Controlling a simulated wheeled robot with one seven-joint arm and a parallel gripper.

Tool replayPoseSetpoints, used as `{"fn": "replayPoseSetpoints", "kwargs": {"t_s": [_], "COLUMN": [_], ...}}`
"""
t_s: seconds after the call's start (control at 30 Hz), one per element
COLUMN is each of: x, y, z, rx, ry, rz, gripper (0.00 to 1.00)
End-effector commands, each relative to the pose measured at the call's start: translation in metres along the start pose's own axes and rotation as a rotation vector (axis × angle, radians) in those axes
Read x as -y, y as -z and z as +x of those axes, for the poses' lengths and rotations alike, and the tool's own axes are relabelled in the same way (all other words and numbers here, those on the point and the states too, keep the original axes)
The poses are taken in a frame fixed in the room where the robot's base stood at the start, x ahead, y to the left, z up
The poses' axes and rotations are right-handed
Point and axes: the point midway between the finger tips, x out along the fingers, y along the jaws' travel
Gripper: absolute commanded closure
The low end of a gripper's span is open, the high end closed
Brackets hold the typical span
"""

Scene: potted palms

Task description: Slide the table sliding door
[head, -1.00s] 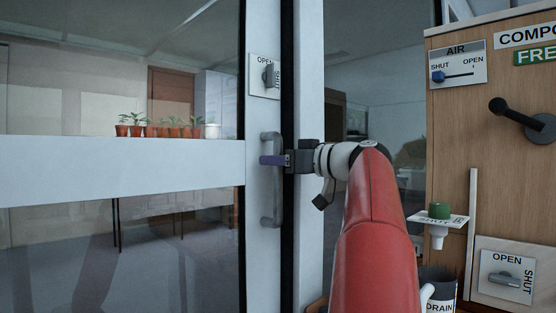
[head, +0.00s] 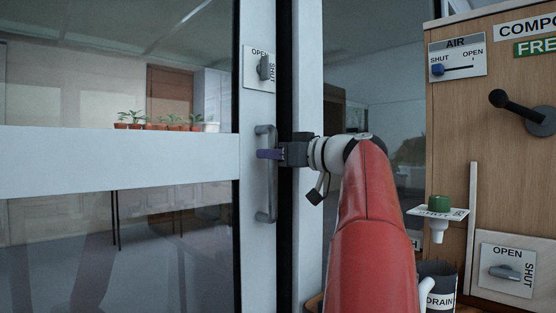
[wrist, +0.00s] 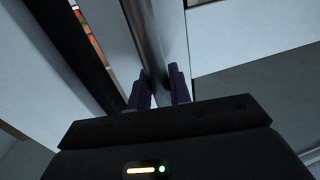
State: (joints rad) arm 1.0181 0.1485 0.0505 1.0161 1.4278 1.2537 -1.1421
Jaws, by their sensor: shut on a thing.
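The sliding door is a glass panel with a white frame (head: 258,215) and a white cross rail (head: 110,160). A grey vertical bar handle (head: 267,200) stands on the frame, and it also shows in the wrist view (wrist: 150,40). My gripper (head: 268,154) is shut on the handle at its upper part, with one purple finger on each side of the bar in the wrist view (wrist: 160,88). A dark gap (head: 285,230) runs between the door's frame and the white post (head: 309,230) to its right. The far side of the handle's grip is hidden.
A small OPEN/SHUT knob plate (head: 259,69) is on the door frame above the handle. A wooden panel (head: 455,150) with valves and a black lever (head: 520,111) stands at the right, with a drain bucket (head: 440,285) below. Potted plants (head: 165,122) stand behind the glass.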

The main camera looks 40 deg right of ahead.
Motion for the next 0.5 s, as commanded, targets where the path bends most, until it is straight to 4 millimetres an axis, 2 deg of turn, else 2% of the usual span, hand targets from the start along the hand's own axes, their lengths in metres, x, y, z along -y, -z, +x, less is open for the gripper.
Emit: {"fn": "replayPoseSetpoints", "kwargs": {"t_s": [0.03, 0.17, 0.5], "x": [0.022, 0.06, 0.178], "y": [-0.006, -0.009, -0.006], "z": [0.005, 0.011, 0.033], "rx": [0.007, 0.007, 0.007], "ry": [0.03, 0.036, 0.037], "rz": [-0.007, -0.01, -0.008], "gripper": [1.0, 1.0, 1.0]}}
